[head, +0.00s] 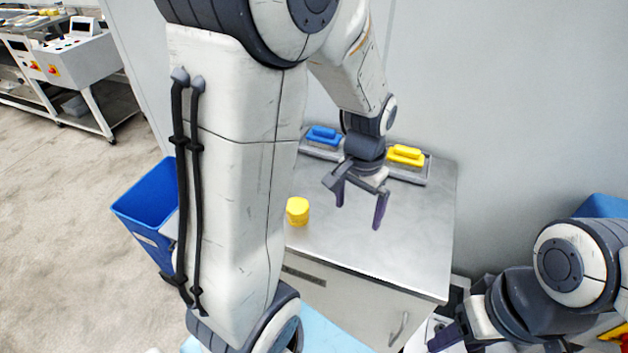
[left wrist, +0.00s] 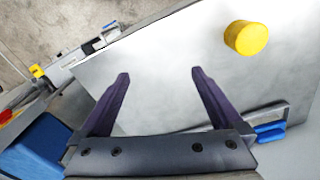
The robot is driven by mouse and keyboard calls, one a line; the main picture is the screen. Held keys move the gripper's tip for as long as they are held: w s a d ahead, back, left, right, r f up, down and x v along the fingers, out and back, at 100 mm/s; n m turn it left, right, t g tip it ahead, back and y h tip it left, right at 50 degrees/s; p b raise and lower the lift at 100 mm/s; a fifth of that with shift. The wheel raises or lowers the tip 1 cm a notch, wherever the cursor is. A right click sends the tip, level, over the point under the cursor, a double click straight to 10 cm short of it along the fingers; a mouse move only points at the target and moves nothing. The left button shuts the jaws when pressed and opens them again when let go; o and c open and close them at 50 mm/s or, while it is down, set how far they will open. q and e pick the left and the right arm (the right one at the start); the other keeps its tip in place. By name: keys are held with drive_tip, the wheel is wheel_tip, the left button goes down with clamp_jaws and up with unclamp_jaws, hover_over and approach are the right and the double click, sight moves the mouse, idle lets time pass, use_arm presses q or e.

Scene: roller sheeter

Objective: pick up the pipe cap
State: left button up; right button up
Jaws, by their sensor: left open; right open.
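The pipe cap is a short yellow cylinder (head: 297,211) standing on the steel worktop (head: 400,240), just right of my left arm's large white link in the head view. In the left wrist view the pipe cap (left wrist: 246,38) is at the upper right, beyond the fingertips and off to the right. My left gripper (head: 359,206) is open and empty above the worktop, to the right of the cap and apart from it; its fingers also show in the left wrist view (left wrist: 159,75). My right gripper (head: 448,335) is at the lower right, partly cut off by the frame edge.
A grey tray (head: 428,170) at the back of the worktop holds a blue-handled brush (head: 324,134) and a yellow-handled brush (head: 405,155). A blue bin (head: 148,205) stands left of the cabinet. The right part of the worktop is clear. A machine (head: 80,58) stands far left.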

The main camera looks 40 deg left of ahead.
sight(297, 204)
use_arm(q)
drive_tip(key=a+n+p, duration=0.1)
drive_tip(key=a, duration=0.4)
drive_tip(key=a+n+p, duration=0.1)
drive_tip(key=a, duration=0.4)
drive_tip(key=w+a+n+p, duration=0.1)
drive_tip(key=a, duration=0.4)
drive_tip(key=shift+f+n, duration=0.2)
drive_tip(key=shift+n, duration=0.1)
drive_tip(key=f, duration=0.2)
drive_tip(key=a+f+p, duration=0.1)
drive_tip(key=f, duration=0.2)
drive_tip(key=shift+s+f, duration=0.15)
drive_tip(key=f, duration=0.1)
drive_tip(key=f+p, duration=0.1)
drive_tip(key=f, duration=0.1)
drive_tip(key=f+p, duration=0.1)
drive_tip(key=f, duration=0.1)
drive_tip(key=shift+s+a, duration=0.1)
drive_tip(key=shift+s, duration=0.2)
drive_tip(key=shift+f, duration=0.3)
use_arm(e)
wheel_tip(297, 204, up, 8)
use_arm(q)
drive_tip(key=shift+c, duration=0.3)
use_arm(e)
drive_tip(key=shift+f, duration=0.15)
use_arm(q)
drive_tip(key=c, duration=1.3)
drive_tip(key=shift+r, duration=0.1)
